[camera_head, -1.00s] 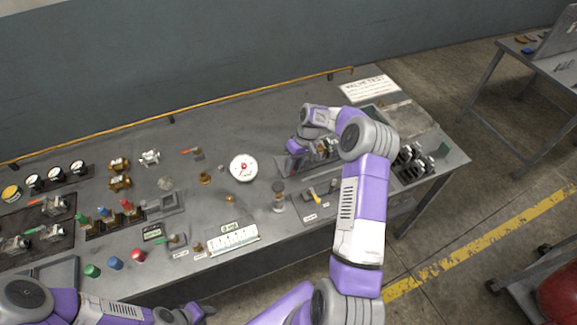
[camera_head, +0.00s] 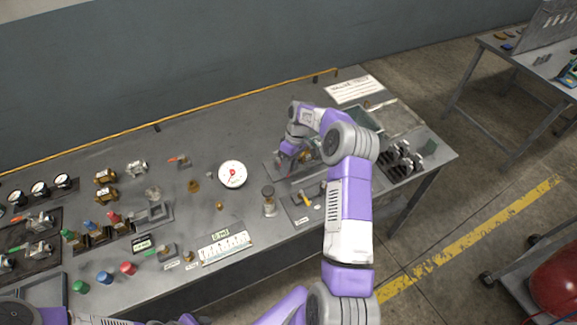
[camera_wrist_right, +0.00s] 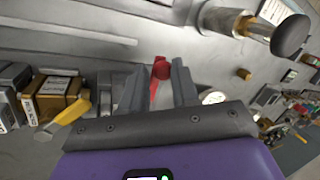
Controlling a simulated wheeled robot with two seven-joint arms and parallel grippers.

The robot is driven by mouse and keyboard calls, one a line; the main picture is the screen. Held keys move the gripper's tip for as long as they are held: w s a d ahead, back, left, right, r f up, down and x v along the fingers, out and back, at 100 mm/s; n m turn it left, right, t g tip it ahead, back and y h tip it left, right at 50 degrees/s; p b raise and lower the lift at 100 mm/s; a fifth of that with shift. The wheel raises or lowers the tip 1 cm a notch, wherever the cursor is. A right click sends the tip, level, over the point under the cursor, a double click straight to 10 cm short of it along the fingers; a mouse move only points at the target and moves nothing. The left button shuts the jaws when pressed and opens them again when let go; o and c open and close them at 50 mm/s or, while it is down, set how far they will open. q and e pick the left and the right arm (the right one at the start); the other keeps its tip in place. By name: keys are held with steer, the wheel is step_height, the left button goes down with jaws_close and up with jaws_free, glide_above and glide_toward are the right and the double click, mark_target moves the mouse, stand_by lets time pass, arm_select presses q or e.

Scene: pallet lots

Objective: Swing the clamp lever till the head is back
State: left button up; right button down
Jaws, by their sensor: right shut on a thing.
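The clamp lever (camera_wrist_right: 160,68) shows in the right wrist view as a red handle with a rounded end, between the fingertips. My right gripper (camera_wrist_right: 164,82) is shut on it. In the head view my right gripper (camera_head: 283,157) is low over the right part of the bench, left of the grey tray. The clamp's body and head are mostly hidden by the fingers and wrist, so I cannot tell how the head stands. My left arm shows only at the bottom left edge of the head view; its gripper is out of sight.
A dark-topped post (camera_head: 269,201) and a yellow-handled fixture (camera_head: 306,199) stand in front of my right gripper. A round white dial (camera_head: 232,174) is left of it. Black fittings (camera_head: 400,160) sit to the right. Bare bench (camera_head: 225,135) lies behind the dial.

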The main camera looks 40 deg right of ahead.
steer(key=shift+w+a+r, duration=0.2)
steer(key=shift+a+r, duration=0.05)
steer(key=c, duration=1.1)
jaws_free()
steer(key=shift+o, duration=0.7)
steer(key=shift+s+f, duration=0.1)
steer(key=shift+d, duration=0.1)
steer(key=shift+d+r, duration=0.15)
steer(key=shift+r, duration=0.1)
steer(key=v, duration=0.7)
